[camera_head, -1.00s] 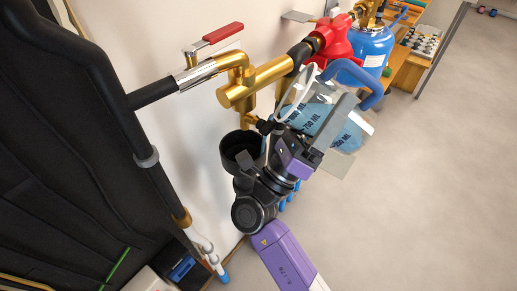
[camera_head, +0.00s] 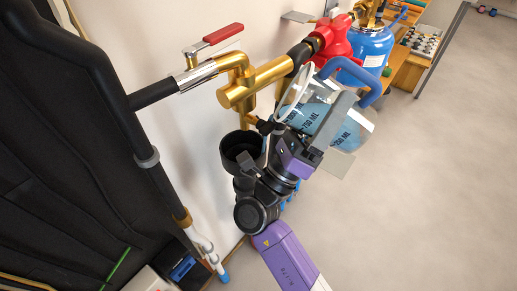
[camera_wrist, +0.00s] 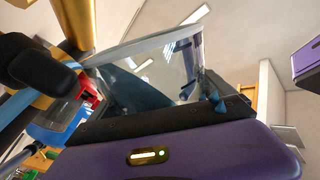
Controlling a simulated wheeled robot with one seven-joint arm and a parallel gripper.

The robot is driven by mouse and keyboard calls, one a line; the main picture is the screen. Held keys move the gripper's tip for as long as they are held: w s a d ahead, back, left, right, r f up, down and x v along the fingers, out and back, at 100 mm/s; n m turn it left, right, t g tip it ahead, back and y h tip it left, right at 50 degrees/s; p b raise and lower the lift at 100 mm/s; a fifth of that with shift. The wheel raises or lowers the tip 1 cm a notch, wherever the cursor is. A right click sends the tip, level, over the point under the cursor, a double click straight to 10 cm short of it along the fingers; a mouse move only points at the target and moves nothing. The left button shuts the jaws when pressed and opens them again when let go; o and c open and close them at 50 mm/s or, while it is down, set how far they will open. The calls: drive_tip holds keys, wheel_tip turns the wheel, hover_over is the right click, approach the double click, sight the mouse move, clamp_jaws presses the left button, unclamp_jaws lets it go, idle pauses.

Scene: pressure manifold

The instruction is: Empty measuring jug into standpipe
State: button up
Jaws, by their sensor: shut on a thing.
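The measuring jug (camera_head: 318,115) is clear, with dark volume marks and a blue handle (camera_head: 350,75). It is tilted, with blue liquid inside and its rim toward the pipes on the left. My gripper (camera_head: 310,140) is shut on the jug; the arm hides part of it. In the wrist view the jug's clear wall and rim (camera_wrist: 150,45) rise beyond the purple gripper body. The black open cup of the standpipe (camera_head: 238,147) stands below the brass pipe, to the left of the jug's rim. Whether liquid is pouring is hard to tell.
A brass pipe (camera_head: 265,80) with a red lever valve (camera_head: 222,34) runs just above the cup. A red fitting (camera_head: 335,40) and a blue tank (camera_head: 368,55) are behind the jug. A dark panel (camera_head: 60,160) fills the left. The floor at right is clear.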

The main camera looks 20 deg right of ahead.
drive_tip(key=shift+w+a+r+n+t+y+p, duration=0.15)
drive_tip(key=shift+r+n+t+y+p, duration=0.15)
drive_tip(key=shift+n+t, duration=0.55)
drive_tip(key=shift+a+r+n+t+y+p, duration=0.15)
drive_tip(key=shift+r+n+t+y, duration=0.15)
drive_tip(key=shift+n+t, duration=0.5)
idle(1.2)
drive_tip(key=shift+r, duration=0.1)
